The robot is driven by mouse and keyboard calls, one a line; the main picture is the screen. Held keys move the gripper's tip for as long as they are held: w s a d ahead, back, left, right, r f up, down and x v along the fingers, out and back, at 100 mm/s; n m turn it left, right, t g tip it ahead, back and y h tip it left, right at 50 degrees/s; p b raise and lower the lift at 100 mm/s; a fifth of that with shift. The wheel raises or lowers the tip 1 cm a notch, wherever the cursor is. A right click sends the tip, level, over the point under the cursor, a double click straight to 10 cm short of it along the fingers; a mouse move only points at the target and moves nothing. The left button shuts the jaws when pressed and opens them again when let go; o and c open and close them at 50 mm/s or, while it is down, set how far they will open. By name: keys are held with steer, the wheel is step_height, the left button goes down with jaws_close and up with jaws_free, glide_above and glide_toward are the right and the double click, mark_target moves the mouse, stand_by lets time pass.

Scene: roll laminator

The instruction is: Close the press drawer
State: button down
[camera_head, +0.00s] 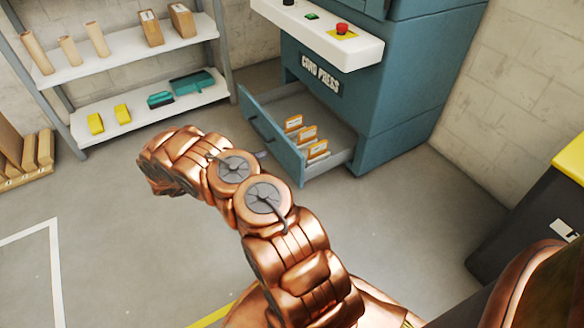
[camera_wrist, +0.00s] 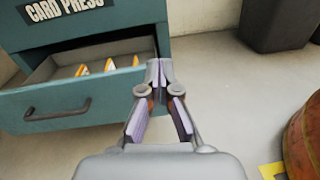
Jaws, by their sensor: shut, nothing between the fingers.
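The press drawer (camera_head: 280,140) is pulled well out of the blue-green card press (camera_head: 400,95) and holds several orange-and-white cards (camera_head: 308,133). In the wrist view the drawer front (camera_wrist: 75,102) with its dark handle (camera_wrist: 57,110) fills the left. My gripper (camera_wrist: 160,66) is shut and empty, its tips at the right end of the drawer front. I cannot tell whether they touch it. In the head view my copper arm reaches toward the upper left, and my gripper is mostly hidden behind it.
A shelf (camera_head: 150,108) with boxes and yellow and teal items stands at the left. A dark bin (camera_head: 530,225) with a yellow top stands at the right. The floor (camera_head: 400,215) in front of the press is clear.

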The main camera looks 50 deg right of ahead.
step_height(320, 180, down, 9)
steer(key=w+n+t+h+b, duration=0.1)
steer(key=n+b, duration=0.1)
steer(key=b, duration=0.6)
glide_toward(298, 157)
steer(key=x, duration=0.6)
steer(key=shift+s, duration=0.3)
steer(key=shift+s+d+r, duration=0.1)
steer(key=shift+d+r, duration=0.05)
steer(key=shift+d, duration=0.35)
steer(key=shift+d, duration=0.1)
